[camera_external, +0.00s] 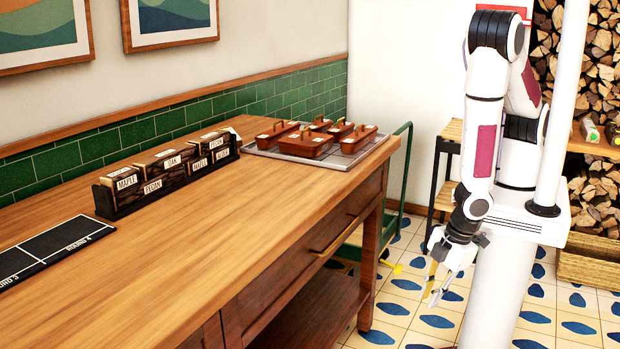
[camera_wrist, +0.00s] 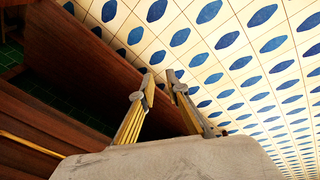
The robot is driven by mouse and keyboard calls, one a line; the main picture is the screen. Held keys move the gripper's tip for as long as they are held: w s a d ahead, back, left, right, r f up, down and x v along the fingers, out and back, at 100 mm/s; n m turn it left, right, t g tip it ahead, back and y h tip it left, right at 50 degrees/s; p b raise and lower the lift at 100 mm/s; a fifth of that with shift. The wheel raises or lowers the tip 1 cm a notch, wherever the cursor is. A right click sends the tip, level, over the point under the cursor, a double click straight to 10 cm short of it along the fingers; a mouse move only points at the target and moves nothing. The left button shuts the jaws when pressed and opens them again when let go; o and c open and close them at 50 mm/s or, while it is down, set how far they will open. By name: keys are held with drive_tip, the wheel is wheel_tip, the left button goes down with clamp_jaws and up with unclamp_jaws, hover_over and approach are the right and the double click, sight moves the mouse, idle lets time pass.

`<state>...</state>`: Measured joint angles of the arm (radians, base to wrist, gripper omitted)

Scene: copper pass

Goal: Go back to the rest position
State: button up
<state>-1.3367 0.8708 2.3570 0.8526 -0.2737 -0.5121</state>
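My gripper (camera_external: 434,284) hangs pointing down beside the right end of the wooden counter, above the tiled floor. In the wrist view my gripper (camera_wrist: 162,84) shows its two fingers apart with nothing between them. My arm is folded, with the forearm hanging down beside its white pedestal. No held object shows in either view.
The wooden counter (camera_external: 230,225) bears a dark rack (camera_external: 160,190) of labelled blocks, a black board (camera_external: 45,250) and a grey tray (camera_external: 345,158) with several lidded copper-brown dishes. A green cart (camera_external: 398,190) and wooden stand (camera_external: 452,131) are behind. Patterned floor (camera_wrist: 240,60) lies below.

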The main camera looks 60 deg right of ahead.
drive_tip(key=w+d+r+m+g, duration=0.2)
drive_tip(key=d+r, duration=0.1)
drive_tip(key=r, duration=0.8)
drive_tip(key=w+d+r+m+g, duration=0.2)
drive_tip(key=d+r, duration=0.2)
drive_tip(key=r, duration=0.6)
drive_tip(key=w+d+r+m+t, duration=0.2)
drive_tip(key=d+r+m+t, duration=0.1)
drive_tip(key=d+r, duration=0.8)
drive_tip(key=w+d+r+m+t, duration=0.2)
drive_tip(key=d+r+m+t, duration=0.2)
drive_tip(key=d+r, duration=0.7)
drive_tip(key=d, duration=0.4)
drive_tip(key=shift+w+d+m+h, duration=0.3)
drive_tip(key=shift+w+d, duration=0.05)
drive_tip(key=shift+d, duration=0.05)
